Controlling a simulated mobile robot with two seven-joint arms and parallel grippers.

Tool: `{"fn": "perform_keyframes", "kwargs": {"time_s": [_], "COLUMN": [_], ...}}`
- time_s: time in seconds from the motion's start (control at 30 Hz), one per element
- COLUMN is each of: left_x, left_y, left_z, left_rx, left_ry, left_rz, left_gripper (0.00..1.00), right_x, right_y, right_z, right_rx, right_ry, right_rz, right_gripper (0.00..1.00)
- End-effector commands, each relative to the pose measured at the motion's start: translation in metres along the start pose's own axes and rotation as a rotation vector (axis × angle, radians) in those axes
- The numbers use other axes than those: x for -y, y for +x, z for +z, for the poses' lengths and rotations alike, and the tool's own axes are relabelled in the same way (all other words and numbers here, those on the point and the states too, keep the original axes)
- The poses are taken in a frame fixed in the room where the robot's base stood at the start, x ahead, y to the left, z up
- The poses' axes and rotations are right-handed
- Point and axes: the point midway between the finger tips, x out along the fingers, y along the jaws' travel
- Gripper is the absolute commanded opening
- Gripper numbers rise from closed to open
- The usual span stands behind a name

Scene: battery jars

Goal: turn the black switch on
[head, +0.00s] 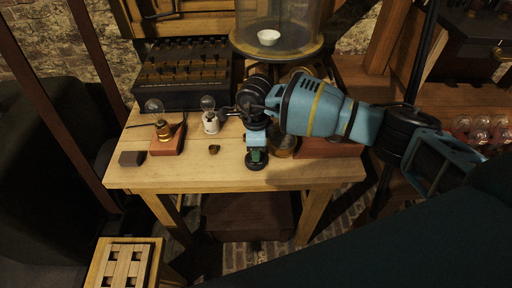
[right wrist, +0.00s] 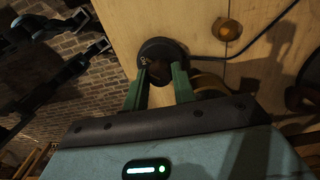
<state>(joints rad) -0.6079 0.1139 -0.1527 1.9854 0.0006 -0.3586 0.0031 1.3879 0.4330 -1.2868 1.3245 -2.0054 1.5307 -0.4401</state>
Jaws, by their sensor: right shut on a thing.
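The black switch (head: 257,165) is a round black piece near the front edge of the wooden table. In the right wrist view the black switch (right wrist: 151,50) shows as a dark disc with faint pale marks on its rim. My right gripper (head: 256,155) points down onto it from above. Its two green fingers are shut on the switch's middle part, as the right wrist view (right wrist: 163,77) shows. My left gripper is not in view.
A small brass knob (head: 214,149) sits left of the switch. A bulb on a wooden block (head: 167,139), a bulb in a white holder (head: 210,124) and a dark block (head: 132,158) stand further left. A black rack (head: 180,98) and a glass jar stand behind.

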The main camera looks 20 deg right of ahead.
Motion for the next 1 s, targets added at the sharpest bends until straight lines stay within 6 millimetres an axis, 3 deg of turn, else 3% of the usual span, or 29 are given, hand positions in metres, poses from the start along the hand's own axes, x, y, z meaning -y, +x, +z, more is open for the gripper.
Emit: {"fn": "perform_keyframes", "kwargs": {"time_s": [0.33,0.37,0.53,0.83,1.0], "left_x": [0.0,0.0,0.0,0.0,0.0], "left_y": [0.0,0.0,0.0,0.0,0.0], "left_z": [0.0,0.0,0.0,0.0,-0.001], "left_rx": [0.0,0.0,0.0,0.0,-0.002], "left_ry": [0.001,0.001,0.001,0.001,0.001], "left_rz": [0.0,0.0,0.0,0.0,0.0], "left_gripper": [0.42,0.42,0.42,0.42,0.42], "right_x": [0.001,0.001,0.001,0.0,0.001], "right_y": [-0.001,-0.001,-0.001,-0.002,-0.02], "right_z": [0.0,0.0,0.0,0.0,0.0], "right_rx": [0.0,0.0,0.0,0.001,0.002], "right_ry": [0.006,0.005,0.004,0.003,0.002], "right_rz": [-0.001,-0.001,-0.001,-0.001,-0.003], "right_gripper": [0.03,0.27,0.48,0.48,0.48]}}
